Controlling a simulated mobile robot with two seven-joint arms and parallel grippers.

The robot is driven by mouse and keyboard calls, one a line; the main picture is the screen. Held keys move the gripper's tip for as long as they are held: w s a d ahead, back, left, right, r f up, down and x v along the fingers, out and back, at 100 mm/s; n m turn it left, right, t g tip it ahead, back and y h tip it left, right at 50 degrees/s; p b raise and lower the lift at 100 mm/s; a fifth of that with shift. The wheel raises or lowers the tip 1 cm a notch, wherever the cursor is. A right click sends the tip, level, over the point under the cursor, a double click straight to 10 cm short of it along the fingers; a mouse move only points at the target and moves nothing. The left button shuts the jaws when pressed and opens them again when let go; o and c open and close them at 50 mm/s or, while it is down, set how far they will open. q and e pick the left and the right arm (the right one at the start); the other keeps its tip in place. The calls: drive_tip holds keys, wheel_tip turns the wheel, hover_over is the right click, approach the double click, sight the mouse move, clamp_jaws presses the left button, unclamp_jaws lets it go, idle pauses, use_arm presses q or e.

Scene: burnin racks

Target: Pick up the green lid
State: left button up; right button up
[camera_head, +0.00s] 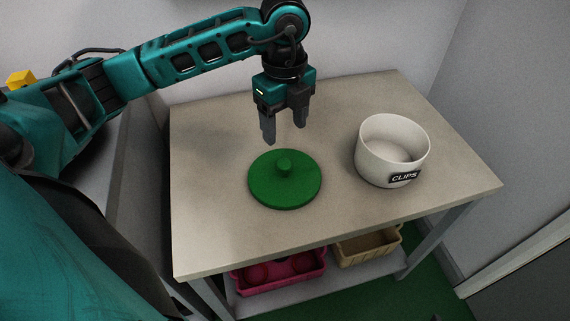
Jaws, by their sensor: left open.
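The green lid (297,191) is a flat round disc with a short round knob (284,167) on top. It lies flat on the beige table (215,225), left of the middle. My left gripper (284,134) points down above the lid, a little behind and above the knob. Its fingers are apart and nothing is between them. The fingertips do not touch the lid. My right gripper does not show.
A white round container (378,164) labelled CLIPS stands open on the table to the right of the lid. Below, a shelf holds a pink bin (290,279) and a tan bin (368,246). Walls stand behind and to the right. The table's front is clear.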

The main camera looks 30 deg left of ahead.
use_arm(q)
hover_over(284, 163)
wheel_tip(284, 163, down, 6)
drive_tip(key=shift+s+d+f+b, duration=0.1)
drive_tip(key=shift+s+d+b, duration=0.05)
drive_tip(key=shift+b, duration=0.2)
drive_tip(key=shift+w+f+b, duration=0.2)
drive_tip(key=shift+f+b, duration=0.1)
drive_tip(key=shift+f, duration=2.85)
drive_tip(key=c, duration=1.1)
drive_tip(key=shift+r, duration=0.15)
drive_tip(key=shift+c, duration=0.2)
